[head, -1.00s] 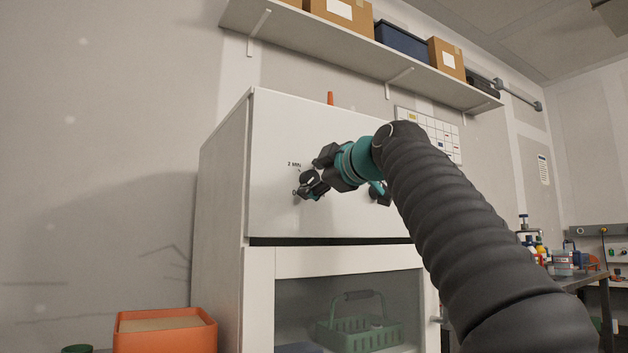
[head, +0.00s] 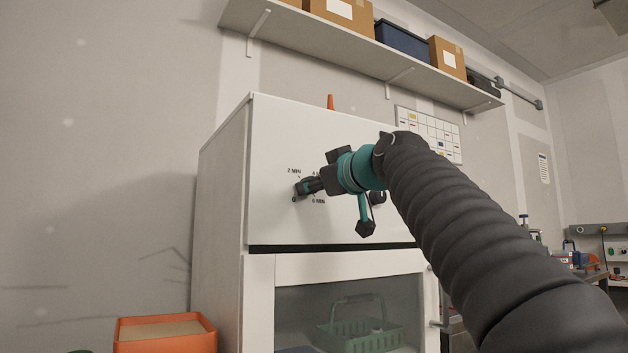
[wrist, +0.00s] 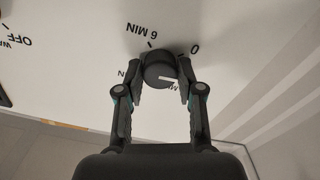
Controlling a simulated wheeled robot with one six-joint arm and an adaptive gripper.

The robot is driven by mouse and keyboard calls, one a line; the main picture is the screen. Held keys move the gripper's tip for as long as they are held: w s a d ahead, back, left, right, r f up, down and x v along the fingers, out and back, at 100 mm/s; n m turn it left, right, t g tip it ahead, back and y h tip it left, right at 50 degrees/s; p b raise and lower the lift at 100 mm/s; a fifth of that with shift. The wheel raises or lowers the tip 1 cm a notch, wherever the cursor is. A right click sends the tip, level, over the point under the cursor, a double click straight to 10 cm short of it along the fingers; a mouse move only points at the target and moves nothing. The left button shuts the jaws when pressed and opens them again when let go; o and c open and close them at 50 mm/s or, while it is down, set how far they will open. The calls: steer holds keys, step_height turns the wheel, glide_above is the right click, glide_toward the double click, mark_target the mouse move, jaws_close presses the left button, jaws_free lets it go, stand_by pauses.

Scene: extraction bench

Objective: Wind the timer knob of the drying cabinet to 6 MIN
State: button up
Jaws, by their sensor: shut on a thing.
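The white drying cabinet (head: 275,135) stands against the wall, with its timer knob (head: 300,188) on the upper front panel. Marks 2 MIN, 0 and 6 MIN show around the knob in the head view. My gripper (head: 311,186) reaches it from the right. In the wrist view the dark round knob (wrist: 158,66) sits between the two fingers of my gripper (wrist: 161,82), which are shut on it. Its white line lies toward the lower right, on the side of a partly hidden label, away from 6 MIN at the upper left. The exact setting is unclear.
A second dark knob (head: 377,197) is right of my gripper; OFF shows at the left in the wrist view. Below, a glass door (head: 345,285) shows a green basket (head: 350,333). An orange bin (head: 165,335) stands left, and a shelf (head: 360,60) runs above.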

steer(key=m+p, duration=0.4)
steer(key=m, duration=2)
steer(key=shift+p, duration=0.35)
steer(key=o, duration=1.2)
steer(key=shift+a, duration=0.1)
steer(key=shift+c, duration=0.2)
